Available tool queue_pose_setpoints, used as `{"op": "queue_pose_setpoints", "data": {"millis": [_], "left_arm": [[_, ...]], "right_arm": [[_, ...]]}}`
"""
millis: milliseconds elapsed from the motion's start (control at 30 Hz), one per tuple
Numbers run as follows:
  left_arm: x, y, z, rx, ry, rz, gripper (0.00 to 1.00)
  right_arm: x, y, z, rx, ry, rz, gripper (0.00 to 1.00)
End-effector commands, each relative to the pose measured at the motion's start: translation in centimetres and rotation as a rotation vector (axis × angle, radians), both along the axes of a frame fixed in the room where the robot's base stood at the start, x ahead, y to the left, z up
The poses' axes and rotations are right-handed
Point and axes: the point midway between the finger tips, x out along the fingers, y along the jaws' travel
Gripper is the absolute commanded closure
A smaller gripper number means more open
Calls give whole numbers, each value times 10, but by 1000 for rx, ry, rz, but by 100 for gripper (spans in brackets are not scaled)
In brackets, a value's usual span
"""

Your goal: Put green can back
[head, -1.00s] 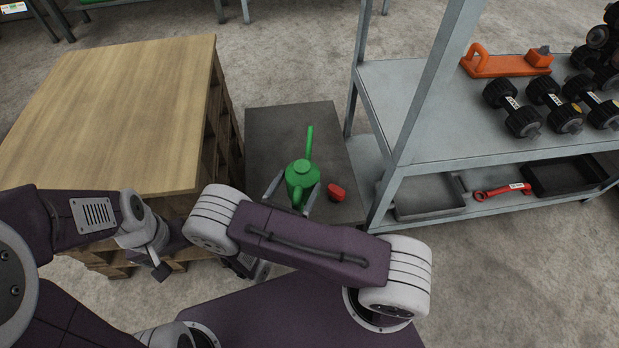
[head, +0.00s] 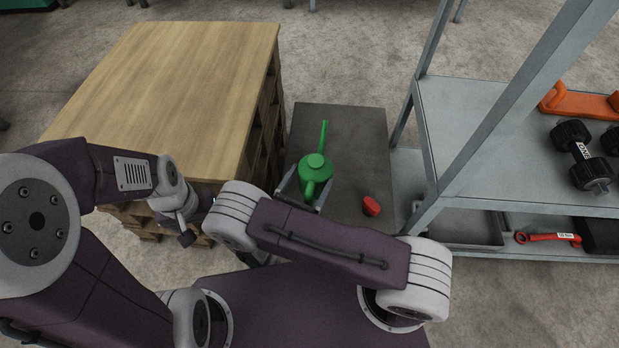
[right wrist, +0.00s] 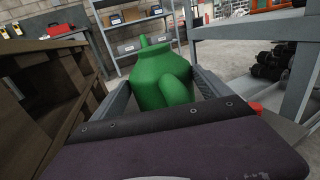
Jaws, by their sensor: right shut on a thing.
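The green can (head: 317,168) has a long thin spout that points away from me. It is upright over the dark grey table top in the head view. My right gripper (head: 303,190) is shut on it, one finger on each side of the body. In the right wrist view the can (right wrist: 160,77) fills the space between the fingers (right wrist: 158,95). Whether its base touches the table is hidden. My left gripper (head: 186,232) is at the left, in front of the wooden bench, away from the can; its fingers are too unclear to read.
A small red object (head: 371,205) lies on the dark table (head: 345,125), right of the can. A wooden-topped bench (head: 180,80) stands close on the left. A grey metal shelf (head: 460,120) with dumbbells (head: 583,155) stands on the right; its post rises near the table.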

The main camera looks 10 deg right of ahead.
Motion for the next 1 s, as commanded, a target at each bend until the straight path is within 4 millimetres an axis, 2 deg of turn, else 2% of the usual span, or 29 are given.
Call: {"op": "queue_pose_setpoints", "data": {"millis": [33,300,500,1000], "left_arm": [[0,0,-8,0,0,0,0],[0,0,-31,0,0,0,0],[0,0,-44,0,0,0,0],[0,0,-44,0,0,0,0]], "right_arm": [[0,0,-8,-2,-2,0,85],[0,0,-40,-1,-3,0,85],[0,0,-57,0,-4,0,85],[0,0,-59,-1,-3,0,85]]}}
